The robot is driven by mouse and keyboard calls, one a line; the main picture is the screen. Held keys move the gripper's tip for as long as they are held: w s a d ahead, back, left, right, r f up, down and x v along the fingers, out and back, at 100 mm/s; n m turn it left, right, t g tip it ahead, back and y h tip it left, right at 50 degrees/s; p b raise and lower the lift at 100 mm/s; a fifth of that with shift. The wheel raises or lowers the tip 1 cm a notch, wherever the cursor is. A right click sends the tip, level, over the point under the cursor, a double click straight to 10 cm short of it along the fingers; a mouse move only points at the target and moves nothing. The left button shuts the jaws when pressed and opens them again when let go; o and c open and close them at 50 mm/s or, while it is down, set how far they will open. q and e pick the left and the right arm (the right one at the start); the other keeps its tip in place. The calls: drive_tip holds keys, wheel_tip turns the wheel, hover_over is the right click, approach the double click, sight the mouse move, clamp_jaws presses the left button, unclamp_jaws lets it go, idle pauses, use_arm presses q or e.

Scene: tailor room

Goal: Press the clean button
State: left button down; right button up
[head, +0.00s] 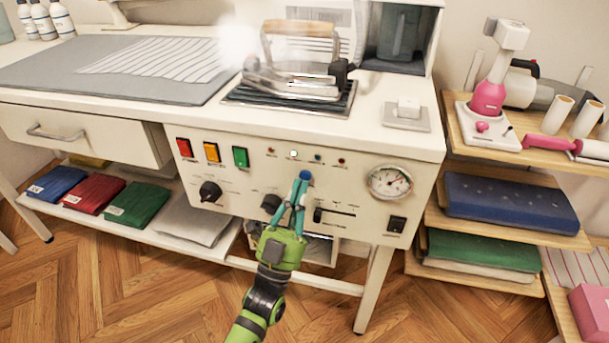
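The control panel (330,227) is on the front of the white ironing station. A round blue button (305,175) sits in its middle, below a row of small lights. The button labels are too small to read, so I cannot tell for sure which one is the clean button. My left gripper (303,182) has its teal fingers drawn together, with the tips at the lower edge of the blue button. I cannot tell whether they touch it. The fingers hide part of the panel. My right gripper is not in view.
Red (184,147), orange (211,152) and green (240,157) switches are left of the gripper. A slider (334,212), gauge (390,182) and black switch (397,225) are right. A steaming iron (292,80) stands above.

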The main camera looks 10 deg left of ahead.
use_arm(q)
drive_tip(key=s+p, duration=0.2)
drive_tip(key=s, duration=0.4)
drive_tip(key=shift+a+p, duration=0.25)
drive_tip(key=shift+p, duration=0.15)
idle(0.4)
